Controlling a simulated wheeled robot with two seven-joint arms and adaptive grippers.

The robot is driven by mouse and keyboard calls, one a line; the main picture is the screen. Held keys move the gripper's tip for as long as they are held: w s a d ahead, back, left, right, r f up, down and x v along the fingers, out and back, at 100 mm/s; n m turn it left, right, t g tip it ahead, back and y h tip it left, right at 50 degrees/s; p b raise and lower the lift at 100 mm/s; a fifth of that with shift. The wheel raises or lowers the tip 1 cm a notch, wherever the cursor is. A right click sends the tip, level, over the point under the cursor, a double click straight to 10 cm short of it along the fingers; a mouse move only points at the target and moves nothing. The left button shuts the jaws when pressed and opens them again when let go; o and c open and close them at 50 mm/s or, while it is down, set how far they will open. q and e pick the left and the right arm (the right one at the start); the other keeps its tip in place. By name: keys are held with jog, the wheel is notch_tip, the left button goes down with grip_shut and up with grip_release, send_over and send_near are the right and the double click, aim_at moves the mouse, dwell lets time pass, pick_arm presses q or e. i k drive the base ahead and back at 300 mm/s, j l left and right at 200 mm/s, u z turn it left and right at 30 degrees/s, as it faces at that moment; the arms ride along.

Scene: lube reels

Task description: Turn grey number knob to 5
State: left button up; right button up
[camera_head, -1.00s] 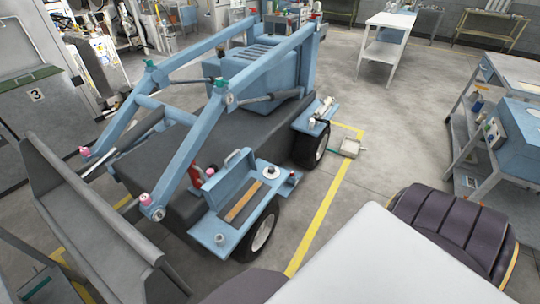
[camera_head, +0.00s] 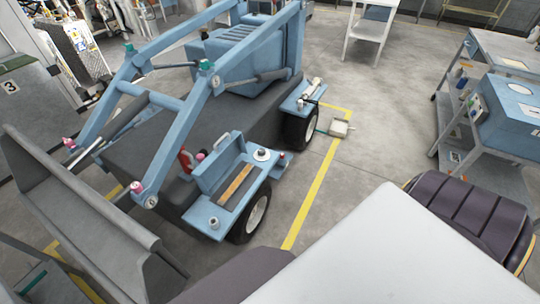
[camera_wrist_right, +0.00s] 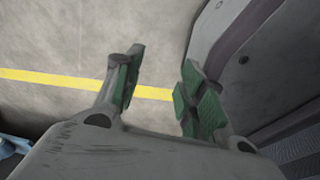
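I cannot make out a grey knob with numbers for certain in the head view. A blue machine (camera_head: 512,105) on the grey cart at the right has small fittings on its left face, too small to read. The blue loader (camera_head: 215,180) on the left also carries small round grey fittings on its side step. My right gripper (camera_wrist_right: 160,65) shows in the right wrist view, its two green-padded fingers apart with nothing between them. Floor and a yellow line lie behind it. My left gripper is not in view.
A grey cart (camera_head: 450,142) with shelves stands at the right. A white table (camera_head: 368,30) stands at the back. Open floor lies between loader and cart.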

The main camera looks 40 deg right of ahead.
aim_at(262, 151)
jog(key=z, duration=0.4)
jog(key=j+z, duration=0.15)
jog(key=z, duration=0.25)
jog(key=k+z, duration=0.1)
jog(key=z, duration=0.25)
